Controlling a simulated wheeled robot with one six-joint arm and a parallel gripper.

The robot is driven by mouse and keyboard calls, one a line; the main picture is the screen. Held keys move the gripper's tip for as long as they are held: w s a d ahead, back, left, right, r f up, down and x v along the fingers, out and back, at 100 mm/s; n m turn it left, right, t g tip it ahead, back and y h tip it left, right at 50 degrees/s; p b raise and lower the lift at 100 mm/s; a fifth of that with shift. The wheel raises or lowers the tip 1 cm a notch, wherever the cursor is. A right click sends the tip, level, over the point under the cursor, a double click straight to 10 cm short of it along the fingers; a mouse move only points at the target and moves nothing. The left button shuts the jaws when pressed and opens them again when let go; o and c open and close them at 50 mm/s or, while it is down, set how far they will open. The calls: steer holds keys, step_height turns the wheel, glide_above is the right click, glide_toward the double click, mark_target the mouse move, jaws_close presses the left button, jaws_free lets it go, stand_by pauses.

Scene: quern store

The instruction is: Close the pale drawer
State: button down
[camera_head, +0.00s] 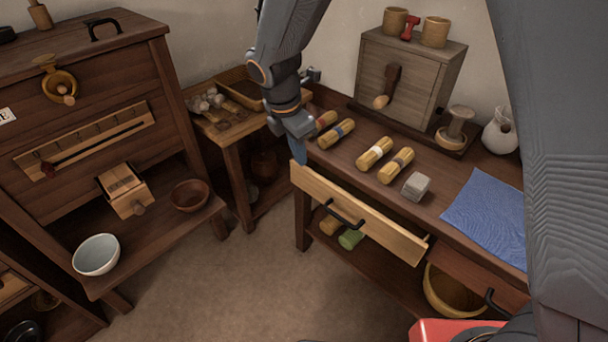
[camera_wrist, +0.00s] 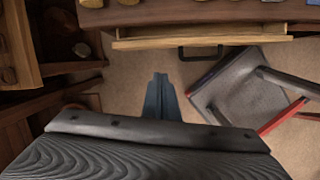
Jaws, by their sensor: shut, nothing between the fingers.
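The pale drawer (camera_head: 385,228) is in the dark wooden bench in the head view. It stands out a little from the bench, with a black bar handle (camera_head: 345,213) on its front. It also shows near the top of the wrist view (camera_wrist: 235,40), with its handle (camera_wrist: 200,53). My gripper (camera_head: 299,178) points down at the drawer's left end in the head view, its blue fingers overlapping that corner. In the wrist view my gripper (camera_wrist: 160,76) is shut and empty, with floor showing between it and the drawer front. I cannot tell whether it touches the drawer.
On the bench top lie several yellow rolls (camera_head: 374,153), a grey block (camera_head: 415,186) and a blue cloth (camera_head: 487,216). A second, darker drawer (camera_head: 475,283) is to the right. A dark cabinet (camera_head: 90,60) stands at left. The floor (camera_head: 220,285) in front is clear.

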mark_target(311, 171)
steer(key=shift+w+d+f+n+b, duration=0.15)
steer(key=shift+w+f+n, duration=0.25)
steer(key=shift+w+f, duration=1)
steer(key=shift+w+d+f+n+b, duration=0.1)
steer(key=shift+w+f+n, duration=0.3)
steer(key=shift+f, duration=1.85)
steer(key=shift+w+d+f+n+b, duration=0.15)
steer(key=shift+w+f+n, duration=0.25)
steer(key=shift+w+f, duration=1)
steer(key=shift+s+f, duration=0.4)
steer(key=shift+s, duration=0.05)
steer(key=shift+w+d+p, duration=0.7)
steer(key=shift+w, duration=0.25)
